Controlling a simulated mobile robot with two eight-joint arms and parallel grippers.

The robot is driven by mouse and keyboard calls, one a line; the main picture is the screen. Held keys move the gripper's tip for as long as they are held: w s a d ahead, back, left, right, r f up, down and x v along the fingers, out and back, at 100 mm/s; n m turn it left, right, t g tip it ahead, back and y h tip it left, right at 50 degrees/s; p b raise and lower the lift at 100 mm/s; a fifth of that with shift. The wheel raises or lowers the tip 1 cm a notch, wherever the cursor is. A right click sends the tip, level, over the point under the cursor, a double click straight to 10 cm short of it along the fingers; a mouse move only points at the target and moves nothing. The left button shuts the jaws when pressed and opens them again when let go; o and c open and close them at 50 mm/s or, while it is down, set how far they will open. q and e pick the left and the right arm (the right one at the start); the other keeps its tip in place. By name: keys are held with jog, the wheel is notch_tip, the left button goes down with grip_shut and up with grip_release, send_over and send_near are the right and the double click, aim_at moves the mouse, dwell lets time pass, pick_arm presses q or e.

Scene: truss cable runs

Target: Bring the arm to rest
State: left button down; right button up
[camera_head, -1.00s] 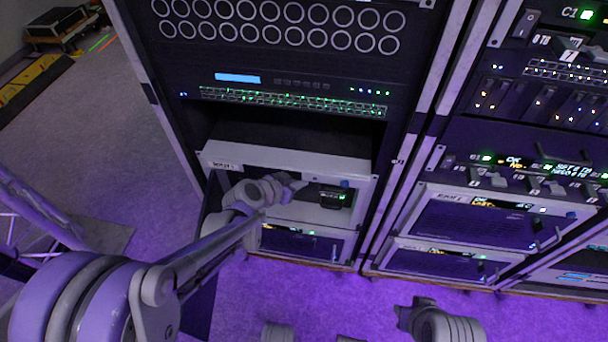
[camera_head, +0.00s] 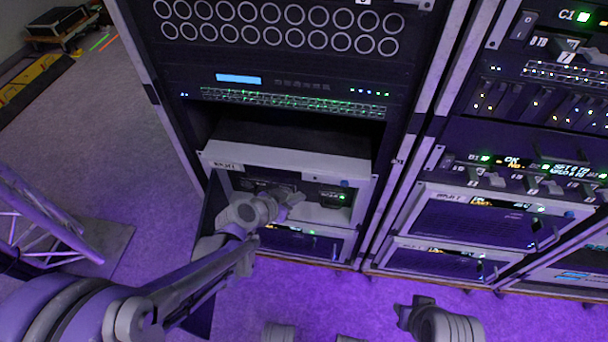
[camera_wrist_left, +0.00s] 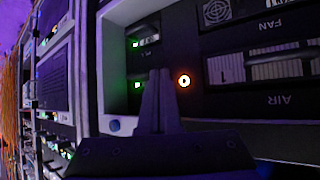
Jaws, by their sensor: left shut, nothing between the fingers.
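My left arm reaches in from the lower left in the head view. Its gripper (camera_head: 292,199) is in front of the open-fronted rack unit (camera_head: 290,158) low in the left rack. In the left wrist view the two fingers (camera_wrist_left: 163,76) are together, with nothing between them. Behind them are a dark panel with green lights and a ringed orange light (camera_wrist_left: 184,81), and slotted modules marked FAN and AIR, seen upside down. I cannot tell whether the fingertips touch the panel. Part of my right arm (camera_head: 445,325) shows at the bottom; its fingers cannot be made out.
A second rack (camera_head: 480,215) with switches and lit displays stands close on the right. A dark panel (camera_head: 207,250) stands beside the left rack's lower front. A truss piece (camera_head: 45,215) lies at the left.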

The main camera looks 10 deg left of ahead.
dwell(0.4)
